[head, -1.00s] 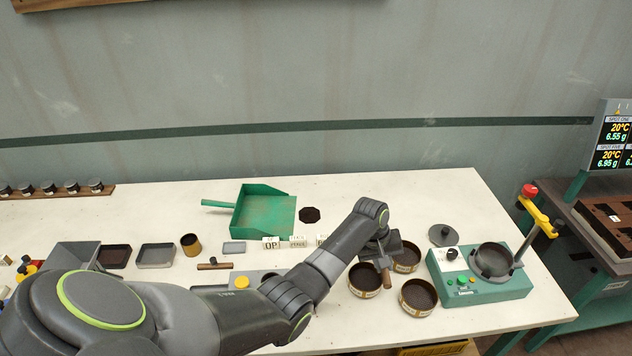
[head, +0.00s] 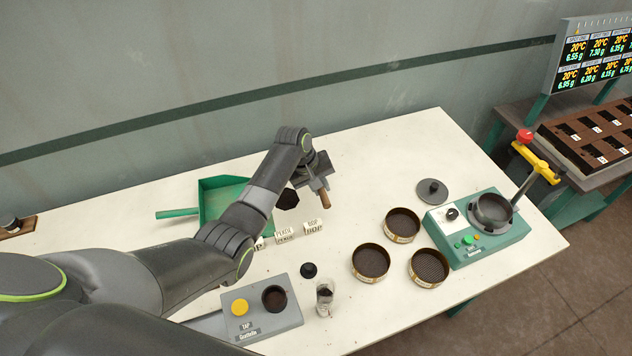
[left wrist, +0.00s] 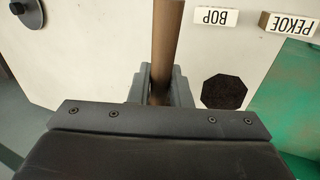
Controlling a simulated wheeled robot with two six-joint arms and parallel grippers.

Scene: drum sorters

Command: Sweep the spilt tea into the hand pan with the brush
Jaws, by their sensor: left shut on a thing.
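My left gripper (head: 318,178) is shut on the brown handle of the brush (head: 325,197). In the left wrist view the handle (left wrist: 167,45) runs between the fingers (left wrist: 160,88); the bristles are hidden. The spilt tea (head: 287,199) is a flat dark patch on the white table, just left of the gripper. It also shows in the left wrist view (left wrist: 223,92). The green hand pan (head: 208,192) lies left of the tea, its grip pointing left, partly hidden by my left arm. The brush is on the side of the tea away from the pan. My right gripper is not in view.
Label blocks PEKOE (head: 285,234) and BOP (head: 313,226) stand just in front of the tea. Three round sieves (head: 402,224) and a green machine (head: 478,235) are at the right. A grey tap box (head: 262,322) and glass jar (head: 325,298) are in front.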

